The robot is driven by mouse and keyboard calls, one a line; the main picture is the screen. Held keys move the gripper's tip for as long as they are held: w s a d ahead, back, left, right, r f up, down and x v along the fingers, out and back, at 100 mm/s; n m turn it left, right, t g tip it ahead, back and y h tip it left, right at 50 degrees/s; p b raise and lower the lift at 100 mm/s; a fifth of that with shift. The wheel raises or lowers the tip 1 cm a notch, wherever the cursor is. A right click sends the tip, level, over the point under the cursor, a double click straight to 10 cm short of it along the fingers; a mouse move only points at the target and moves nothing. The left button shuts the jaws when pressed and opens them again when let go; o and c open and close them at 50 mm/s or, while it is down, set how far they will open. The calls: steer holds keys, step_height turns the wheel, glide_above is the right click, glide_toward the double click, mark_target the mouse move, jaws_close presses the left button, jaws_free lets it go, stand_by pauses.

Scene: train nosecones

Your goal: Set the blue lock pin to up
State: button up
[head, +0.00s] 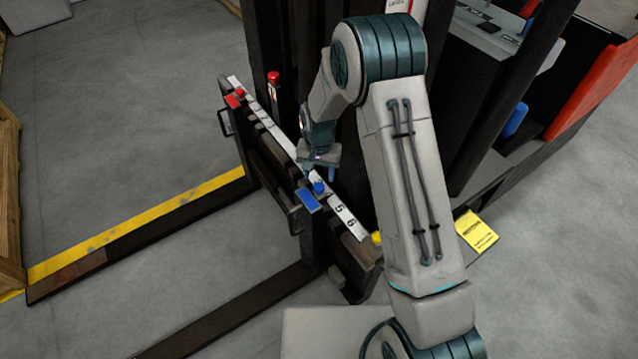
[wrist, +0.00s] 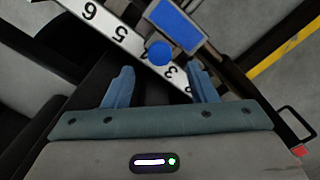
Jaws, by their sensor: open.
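The blue lock pin (head: 319,188) has a round blue knob and sits on the white numbered strip (head: 345,219) of the forklift carriage. A blue plate (head: 308,200) is right beside it. In the wrist view the blue knob (wrist: 159,53) lies just beyond and between the fingertips, near the numbers 5 and 3. My gripper (head: 318,172) is above the carriage beside the pin. In the wrist view my gripper (wrist: 160,80) has its two blue fingers spread with nothing between them. Whether the pin is up or down I cannot tell.
A red knob (head: 273,77) stands upright and a red plate (head: 234,99) sits at the strip's far end. A yellow knob (head: 377,238) is at the near end. The dark mast stands behind the carriage; two forks (head: 230,315) extend left over open floor.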

mark_target(319, 186)
step_height(319, 186, down, 5)
steer(key=shift+f, duration=0.1)
stand_by(0.3)
